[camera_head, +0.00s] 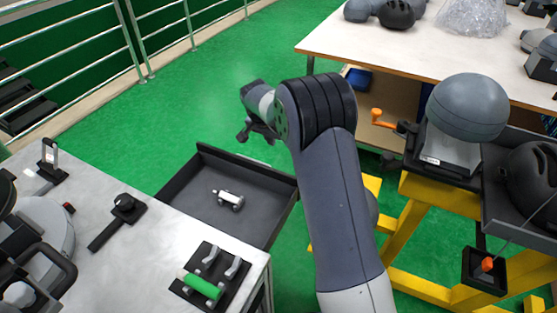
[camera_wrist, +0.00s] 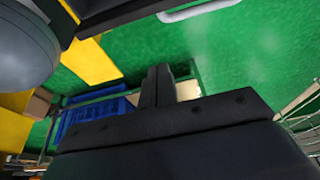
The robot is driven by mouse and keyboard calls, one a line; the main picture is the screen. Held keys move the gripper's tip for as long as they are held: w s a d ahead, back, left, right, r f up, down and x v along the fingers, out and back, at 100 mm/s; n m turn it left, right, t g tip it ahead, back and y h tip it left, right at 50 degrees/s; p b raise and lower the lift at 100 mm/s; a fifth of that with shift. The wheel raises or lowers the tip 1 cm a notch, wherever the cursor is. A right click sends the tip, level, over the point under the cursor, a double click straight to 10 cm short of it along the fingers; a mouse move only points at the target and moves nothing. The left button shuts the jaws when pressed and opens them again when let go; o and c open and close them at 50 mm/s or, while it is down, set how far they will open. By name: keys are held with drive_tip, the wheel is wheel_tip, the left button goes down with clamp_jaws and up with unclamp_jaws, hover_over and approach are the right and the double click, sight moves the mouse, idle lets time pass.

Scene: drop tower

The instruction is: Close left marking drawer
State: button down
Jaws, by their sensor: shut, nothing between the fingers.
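The left marking drawer (camera_head: 262,171) is a dark grey open-topped drawer. In the head view it stands pulled out from the metal workbench (camera_head: 155,228), towards the middle of the picture. A small white tool (camera_head: 229,197) lies on its floor. My gripper (camera_head: 256,130) is beyond the drawer's far wall in the picture, with green floor showing between them, and looks apart from it. In the wrist view my gripper's dark fingers (camera_wrist: 157,82) are together with nothing between them. My arm hides some of the area right of the drawer.
A green-handled tool on a black plate (camera_head: 203,286) lies on the bench's near corner. A yellow stand (camera_head: 403,220) with a grey dome (camera_head: 467,107) is at right. A wooden table (camera_head: 350,38) is behind. Green floor left of my gripper is free up to the railing (camera_head: 133,42).

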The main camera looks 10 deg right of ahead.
drive_tip(key=x, duration=1)
drive_tip(key=shift+s+a, duration=0.55)
drive_tip(key=shift+s, duration=0.3)
drive_tip(key=shift+s+a, duration=0.55)
drive_tip(key=shift+s, duration=0.25)
drive_tip(key=s+a+b, duration=0.4)
drive_tip(key=s+a, duration=0.2)
drive_tip(key=s, duration=0.3)
drive_tip(key=s+a+b, duration=0.5)
drive_tip(key=s+a, duration=0.1)
drive_tip(key=s, duration=0.3)
drive_tip(key=shift+s+a, duration=0.2)
drive_tip(key=shift+s, duration=0.2)
drive_tip(key=shift+r, duration=0.1)
